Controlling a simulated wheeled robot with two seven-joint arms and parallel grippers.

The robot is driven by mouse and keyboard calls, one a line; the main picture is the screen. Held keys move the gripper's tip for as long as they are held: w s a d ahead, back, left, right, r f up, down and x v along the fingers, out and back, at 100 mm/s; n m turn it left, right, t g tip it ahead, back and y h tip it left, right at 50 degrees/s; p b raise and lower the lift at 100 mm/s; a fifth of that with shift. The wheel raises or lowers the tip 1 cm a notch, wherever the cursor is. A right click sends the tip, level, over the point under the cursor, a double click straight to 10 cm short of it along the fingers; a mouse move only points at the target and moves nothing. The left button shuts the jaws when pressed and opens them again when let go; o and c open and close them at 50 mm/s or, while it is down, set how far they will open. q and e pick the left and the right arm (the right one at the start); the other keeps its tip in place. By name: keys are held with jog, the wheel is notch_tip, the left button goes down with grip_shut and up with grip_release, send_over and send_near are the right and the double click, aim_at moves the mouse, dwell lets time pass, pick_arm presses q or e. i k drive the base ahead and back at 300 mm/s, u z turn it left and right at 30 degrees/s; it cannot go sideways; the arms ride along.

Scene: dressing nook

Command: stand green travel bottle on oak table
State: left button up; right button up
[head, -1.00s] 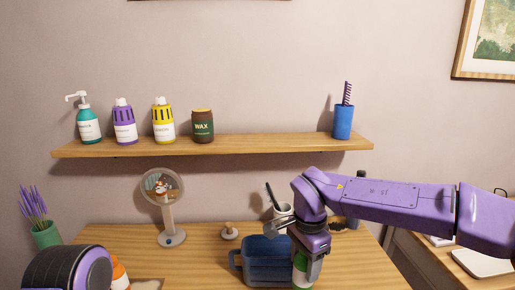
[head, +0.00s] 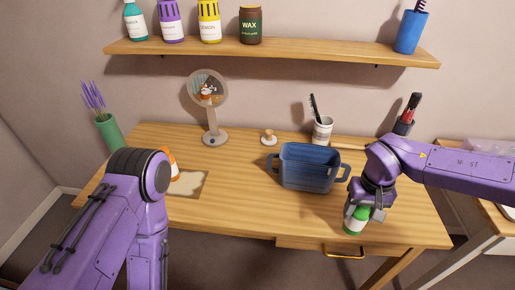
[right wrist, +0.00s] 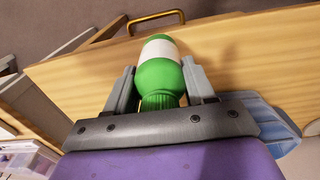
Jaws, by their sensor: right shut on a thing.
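The green travel bottle (head: 355,221) has a white band and hangs about upright, cap up, below my right gripper (head: 364,206). In the right wrist view the bottle (right wrist: 160,75) sits between the two fingers of the right gripper (right wrist: 160,88), which is shut on it near its ribbed cap. It is over the front right part of the oak table (head: 240,205), to the right of the blue bin. I cannot tell whether its base touches the tabletop. My left arm shows at the left, but its gripper is not in view.
The blue bin (head: 308,168) stands close to the bottle's left. Behind are a cup with a brush (head: 322,131), a wooden-knobbed item (head: 269,138) and a round mirror (head: 208,100). An orange bottle (head: 171,163) is partly hidden by my left arm. The table's front middle is clear.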

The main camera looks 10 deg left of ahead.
aim_at(224, 185)
jog(key=u, duration=1.7)
jog(key=k, duration=0.7)
jog(key=z, duration=0.5)
jog(key=i, duration=1)
